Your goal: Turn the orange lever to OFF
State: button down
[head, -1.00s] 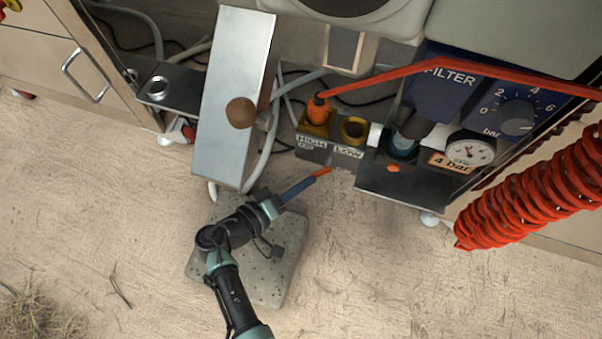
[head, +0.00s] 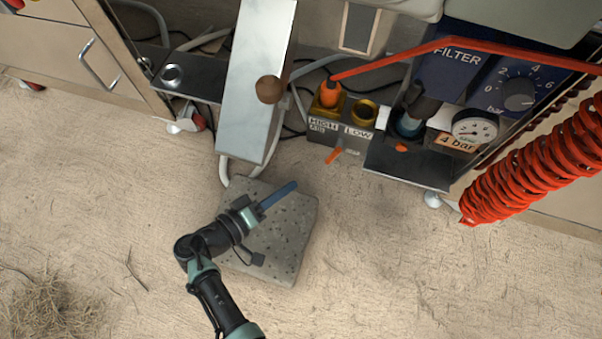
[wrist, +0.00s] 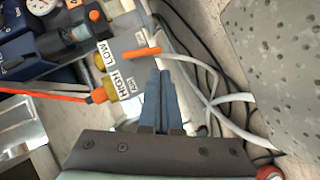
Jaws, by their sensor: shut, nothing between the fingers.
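The orange lever (head: 335,154) is a short bar on the lower front of the grey block (head: 321,138) marked HIGH and LOW. In the head view it slants up to the right, with a small label beside it that I cannot read. In the wrist view the lever (wrist: 142,52) lies just beyond my fingertips, near a small AIR label. My gripper (head: 292,186) is shut and empty, its blue fingers over the stone slab, below and left of the lever with a visible gap. The fingers also show in the wrist view (wrist: 158,76).
An orange plug (head: 330,94) with a red hose sits in the HIGH socket. A metal panel with a brown knob (head: 269,89) stands left. A coiled red hose (head: 530,165) hangs right. The stone slab (head: 290,235) lies on open sandy floor.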

jog(key=v, duration=0.4)
jog(key=shift+s+a+f+p, duration=0.2)
jog(key=shift+a+p, duration=0.1)
jog(key=shift+p, duration=0.1)
